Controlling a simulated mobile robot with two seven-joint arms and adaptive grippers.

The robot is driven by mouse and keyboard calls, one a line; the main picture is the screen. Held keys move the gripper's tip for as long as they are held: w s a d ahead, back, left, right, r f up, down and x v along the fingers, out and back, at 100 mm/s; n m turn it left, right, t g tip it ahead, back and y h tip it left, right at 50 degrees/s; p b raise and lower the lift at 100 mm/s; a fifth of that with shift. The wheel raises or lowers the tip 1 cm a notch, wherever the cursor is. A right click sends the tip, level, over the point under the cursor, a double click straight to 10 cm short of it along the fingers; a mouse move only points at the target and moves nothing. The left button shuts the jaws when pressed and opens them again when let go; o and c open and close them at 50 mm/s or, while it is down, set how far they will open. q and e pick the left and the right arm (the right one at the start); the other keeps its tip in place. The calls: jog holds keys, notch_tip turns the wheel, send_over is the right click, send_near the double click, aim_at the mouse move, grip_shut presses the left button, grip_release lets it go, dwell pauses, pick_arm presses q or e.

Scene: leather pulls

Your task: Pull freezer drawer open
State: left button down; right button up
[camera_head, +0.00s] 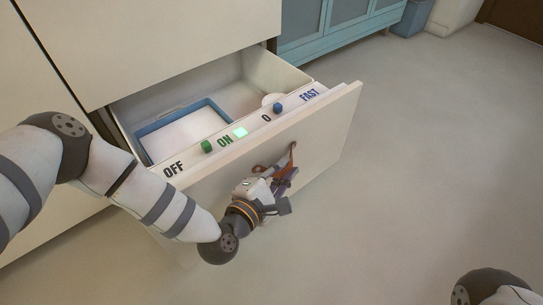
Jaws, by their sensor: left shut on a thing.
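The freezer drawer (325,135) stands pulled out from the white cabinet front. Its top edge carries the labels OFF, ON, O and FAST, with a green knob (207,146) and a blue knob (277,108). A brown leather pull (292,152) is on the drawer's front face. My left gripper (284,180) is at the drawer front, shut on the leather pull; the arm hides part of the face. My right gripper is out of view; only a piece of my right arm shows at the bottom right.
Inside the drawer lie a blue-rimmed tray (182,118) and a small white round thing (271,99). A light-blue cabinet (335,32) stands behind, with a blue bin (411,18) beside it. The floor to the right is clear.

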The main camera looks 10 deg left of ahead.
pick_arm(q)
jog(key=shift+s+d+f+p, duration=0.1)
jog(key=shift+s+d, duration=0.45)
jog(key=shift+d, duration=0.2)
jog(key=shift+s+d+r+p, duration=0.1)
jog(key=shift+s+d, duration=0.4)
jog(key=shift+d, duration=0.2)
jog(key=shift+s+d+f+p, duration=0.1)
jog(key=shift+s+d, duration=0.45)
jog(key=shift+d, duration=0.2)
jog(key=c, duration=1.9)
grip_release()
jog(key=shift+o, duration=1.2)
jog(key=shift+w+f, duration=0.1)
jog(key=shift+w, duration=0.05)
jog(key=v, duration=1.2)
